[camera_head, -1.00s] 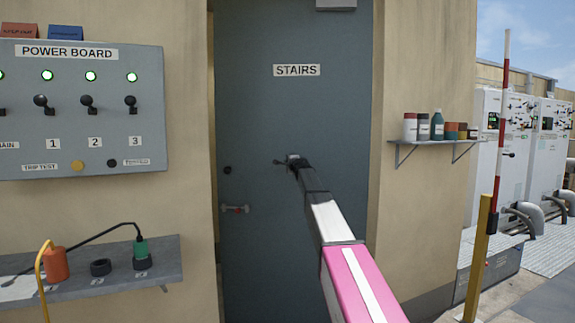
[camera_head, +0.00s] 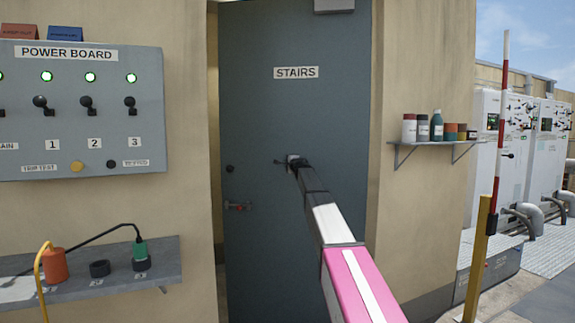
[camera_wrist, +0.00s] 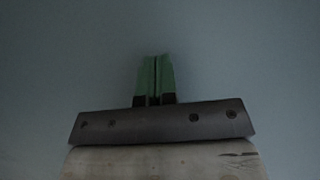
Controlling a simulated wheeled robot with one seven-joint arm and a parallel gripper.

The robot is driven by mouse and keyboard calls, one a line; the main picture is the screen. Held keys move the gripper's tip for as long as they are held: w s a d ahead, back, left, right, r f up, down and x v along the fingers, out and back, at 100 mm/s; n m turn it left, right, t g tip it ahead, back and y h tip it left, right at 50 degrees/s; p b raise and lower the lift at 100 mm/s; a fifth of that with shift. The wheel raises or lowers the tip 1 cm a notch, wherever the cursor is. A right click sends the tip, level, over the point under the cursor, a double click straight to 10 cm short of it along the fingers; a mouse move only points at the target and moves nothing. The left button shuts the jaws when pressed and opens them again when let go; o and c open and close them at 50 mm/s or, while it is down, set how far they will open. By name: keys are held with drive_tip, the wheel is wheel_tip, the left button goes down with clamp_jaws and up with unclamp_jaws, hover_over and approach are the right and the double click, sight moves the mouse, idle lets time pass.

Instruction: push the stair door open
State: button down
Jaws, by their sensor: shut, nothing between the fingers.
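The grey-blue stair door (camera_head: 290,110) bears a white STAIRS sign (camera_head: 296,72). It stands slightly ajar, with a narrow gap along its left edge. A small red-and-grey latch or handle (camera_head: 238,206) is on its left side, below a dark round lock (camera_head: 229,169). My gripper (camera_head: 291,161) is at the middle of the door, at or very near its surface; its tips are small in the head view. In the wrist view the green fingers (camera_wrist: 155,80) are together and empty, facing the plain door surface (camera_wrist: 230,50).
Left of the door are the power board (camera_head: 80,110) and a grey shelf (camera_head: 110,270) with connectors. Right are a wall shelf (camera_head: 435,143) with bottles, a yellow post (camera_head: 477,260), a red-white pole (camera_head: 501,120) and white condenser units (camera_head: 545,150).

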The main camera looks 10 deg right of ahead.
drive_tip(key=w, duration=0.1)
drive_tip(key=w+d, duration=0.1)
drive_tip(key=w, duration=0.1)
drive_tip(key=shift+w, duration=0.35)
drive_tip(key=shift+w+d, duration=0.35)
drive_tip(key=shift+w, duration=0.55)
drive_tip(key=shift+w+d, duration=0.35)
drive_tip(key=shift+w, duration=0.5)
